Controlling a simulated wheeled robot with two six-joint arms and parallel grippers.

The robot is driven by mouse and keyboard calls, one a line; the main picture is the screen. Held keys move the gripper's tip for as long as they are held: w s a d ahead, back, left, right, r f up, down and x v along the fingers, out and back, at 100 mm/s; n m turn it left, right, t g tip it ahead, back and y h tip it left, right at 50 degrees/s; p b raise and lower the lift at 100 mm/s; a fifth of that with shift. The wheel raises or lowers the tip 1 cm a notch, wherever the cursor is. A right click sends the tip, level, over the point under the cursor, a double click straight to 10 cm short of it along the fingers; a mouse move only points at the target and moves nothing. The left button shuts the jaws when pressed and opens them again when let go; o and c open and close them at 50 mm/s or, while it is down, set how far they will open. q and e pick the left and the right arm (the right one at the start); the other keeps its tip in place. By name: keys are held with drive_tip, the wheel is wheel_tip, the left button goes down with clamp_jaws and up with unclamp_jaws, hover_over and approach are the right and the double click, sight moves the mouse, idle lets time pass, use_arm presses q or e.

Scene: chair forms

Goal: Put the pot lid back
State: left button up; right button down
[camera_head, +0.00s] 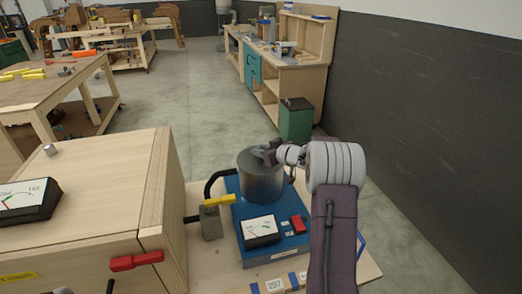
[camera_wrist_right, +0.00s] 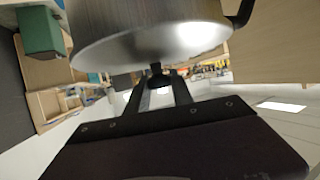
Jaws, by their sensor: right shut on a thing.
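The grey metal pot (camera_head: 260,185) stands upright on a blue unit at the right end of the wooden bench. It also shows in the right wrist view (camera_wrist_right: 150,15), with its dark side handle. The shiny round lid (camera_wrist_right: 195,38) is at the pot's mouth, with no clear gap between them. My right gripper (camera_head: 267,154) is above the pot top, coming from the right. In the right wrist view its two fingers (camera_wrist_right: 157,84) are shut on the lid's small dark knob (camera_wrist_right: 156,72).
The blue unit (camera_head: 230,189) carries a dial meter (camera_head: 261,229) and a red switch (camera_head: 298,225). A yellow-handled valve (camera_head: 218,200) is left of the pot. A large wooden box (camera_head: 90,185) stands at left. A green bin (camera_head: 296,122) is on the floor behind.

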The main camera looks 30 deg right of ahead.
drive_tip(key=c, duration=1)
unclamp_jaws()
drive_tip(key=shift+c, duration=0.2)
drive_tip(key=shift+s, duration=0.1)
drive_tip(key=v, duration=0.9)
drive_tip(key=shift+f+p, duration=0.1)
drive_tip(key=shift+p, duration=0.2)
